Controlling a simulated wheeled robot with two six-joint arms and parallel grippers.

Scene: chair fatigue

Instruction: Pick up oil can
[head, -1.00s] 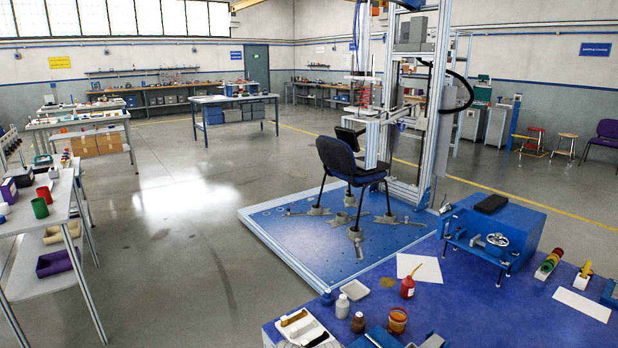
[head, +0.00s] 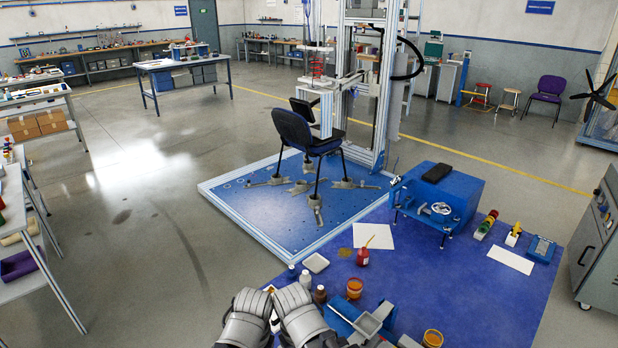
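The oil can (head: 362,257) is a small red can with a thin yellow spout leaning up to the right. It stands upright on the blue-topped table, beside a white sheet of paper (head: 376,236). My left gripper (head: 252,298) and my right gripper (head: 290,296) are grey and close together at the bottom of the head view, near the table's front left corner. Both are apart from the oil can, below and left of it. Their fingers are not clear, so I cannot tell whether they are open.
A white bottle (head: 305,277), a brown bottle (head: 320,294) and an orange jar (head: 354,288) stand between my grippers and the oil can. A white dish (head: 316,263) lies behind them. A blue machine (head: 438,197) stands behind right.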

